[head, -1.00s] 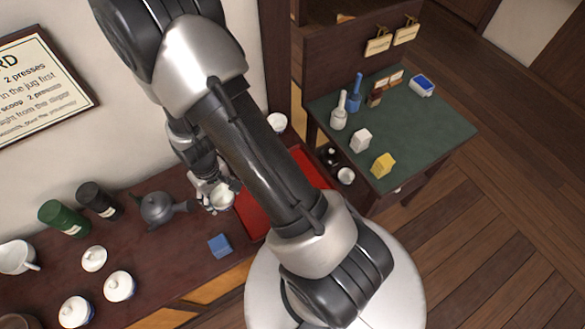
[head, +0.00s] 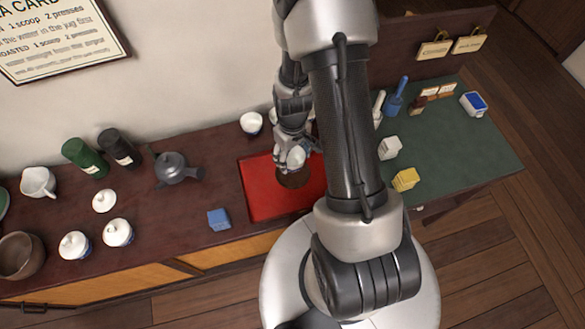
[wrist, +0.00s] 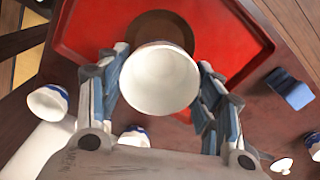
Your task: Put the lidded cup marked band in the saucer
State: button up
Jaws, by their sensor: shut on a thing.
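My gripper (head: 292,146) is shut on a white cup (head: 296,158), held over the red tray. In the wrist view the cup (wrist: 160,82) sits between both fingers and shows a round white face with a thin dark edge at the top. I cannot tell a lid or its marking. The dark brown round saucer (head: 293,180) lies on the tray just below the cup; its rim also shows in the wrist view (wrist: 158,18), partly hidden by the cup. Whether cup and saucer touch is unclear.
The red tray (head: 262,205) lies on the dark counter. A blue block (head: 218,219) is left of it, and a white bowl (head: 251,123) stands behind. A grey teapot (head: 172,168) and two lidded cups (head: 75,245) (head: 118,232) are further left. A green side table (head: 455,140) is right.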

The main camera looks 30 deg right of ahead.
aim_at(293, 164)
jog(key=shift+f+b, duration=0.85)
jog(key=shift+f, duration=2.4)
jog(key=shift+f, duration=0.2)
jog(key=o, duration=1.1)
